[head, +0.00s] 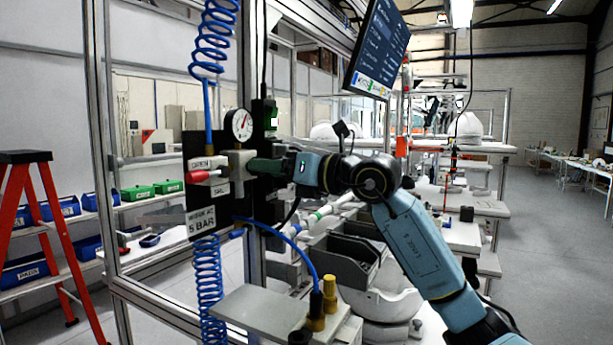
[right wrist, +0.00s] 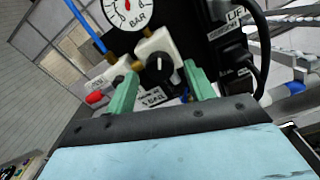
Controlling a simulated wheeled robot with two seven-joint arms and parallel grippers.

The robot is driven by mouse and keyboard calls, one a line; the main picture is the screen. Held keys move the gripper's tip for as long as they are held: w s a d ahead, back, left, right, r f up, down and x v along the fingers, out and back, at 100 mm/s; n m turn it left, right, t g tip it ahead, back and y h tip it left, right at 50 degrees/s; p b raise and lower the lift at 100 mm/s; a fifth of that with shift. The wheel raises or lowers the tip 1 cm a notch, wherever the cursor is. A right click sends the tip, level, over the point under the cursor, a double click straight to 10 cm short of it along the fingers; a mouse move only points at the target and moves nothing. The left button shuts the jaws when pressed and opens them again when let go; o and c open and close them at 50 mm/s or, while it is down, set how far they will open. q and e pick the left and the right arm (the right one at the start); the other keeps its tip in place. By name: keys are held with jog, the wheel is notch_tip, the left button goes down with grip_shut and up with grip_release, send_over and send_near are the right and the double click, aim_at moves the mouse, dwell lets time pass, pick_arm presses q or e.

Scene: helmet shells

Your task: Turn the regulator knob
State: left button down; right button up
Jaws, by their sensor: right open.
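The regulator knob (right wrist: 160,68) is small, round and black with a white mark, on a pale regulator body (head: 240,163) on a black panel. In the right wrist view it lies between the two green fingertips of my right gripper (right wrist: 162,76), with a gap on each side. The right gripper is open, and I cannot tell how far its tips reach along the knob. In the head view the right gripper (head: 264,166) comes from the right and hides the knob. The pressure gauge (head: 238,125) is above the regulator. My left gripper is not in view.
A red-handled valve (head: 198,176) is left of the regulator. Blue coiled hoses (head: 207,285) hang above and below the panel. A sign (head: 201,220) reads "5 BAR". A screen (head: 377,50) hangs at upper right; a bench with grey bins (head: 340,265) is below my right arm.

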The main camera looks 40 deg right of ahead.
jog(key=b+v, duration=0.3)
jog(key=v, duration=0.8)
jog(key=shift+b, duration=0.4)
jog(key=shift+s, duration=0.1)
